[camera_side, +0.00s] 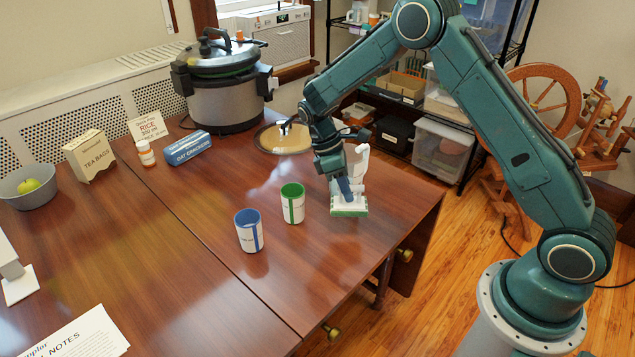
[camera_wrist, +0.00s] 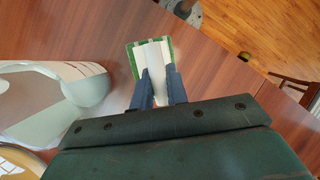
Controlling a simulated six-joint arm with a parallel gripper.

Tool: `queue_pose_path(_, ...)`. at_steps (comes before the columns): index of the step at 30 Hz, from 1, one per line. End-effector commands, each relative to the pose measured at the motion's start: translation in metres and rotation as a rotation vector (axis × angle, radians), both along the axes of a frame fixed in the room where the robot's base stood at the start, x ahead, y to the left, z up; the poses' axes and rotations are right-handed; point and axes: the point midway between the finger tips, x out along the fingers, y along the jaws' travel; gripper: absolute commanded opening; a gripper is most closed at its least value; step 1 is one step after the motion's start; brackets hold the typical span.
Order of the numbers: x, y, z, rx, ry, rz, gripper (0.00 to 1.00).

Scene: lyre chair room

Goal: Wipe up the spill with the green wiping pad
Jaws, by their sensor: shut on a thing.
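The green wiping pad (camera_side: 350,211) has a green base and a white upper part, and is at the right part of the wooden table, at or just above its surface. My gripper (camera_side: 346,188) is shut on the pad's white upper part from above. In the wrist view the pad (camera_wrist: 134,62) shows green edges, with the blue fingers of my gripper (camera_wrist: 160,78) on either side of its white grip. I cannot make out a spill in either view; glossy reflections cover the tabletop.
A white stand-like object (camera_side: 359,158) is close behind my gripper. A green-banded cup (camera_side: 292,205) and a blue-banded cup (camera_side: 249,232) stand left of the pad. A round tan plate (camera_side: 284,139) and a large cooker (camera_side: 225,100) are behind. The table's right edge is near.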

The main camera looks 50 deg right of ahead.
Motion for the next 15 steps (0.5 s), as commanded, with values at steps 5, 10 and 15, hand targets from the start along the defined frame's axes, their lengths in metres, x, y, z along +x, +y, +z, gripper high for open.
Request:
queue_pose_path(5, 0.0002, 0.0001, 0.0021, 0.0, 0.0, 0.0, 0.0)
queue_pose_path(10, 0.0002, -0.0001, 0.0018, 0.0, 0.0, 0.0, 0.0)
queue_pose_path(15, 0.0028, -0.0043, 0.0016, -0.001, 0.0, -0.002, 0.0)
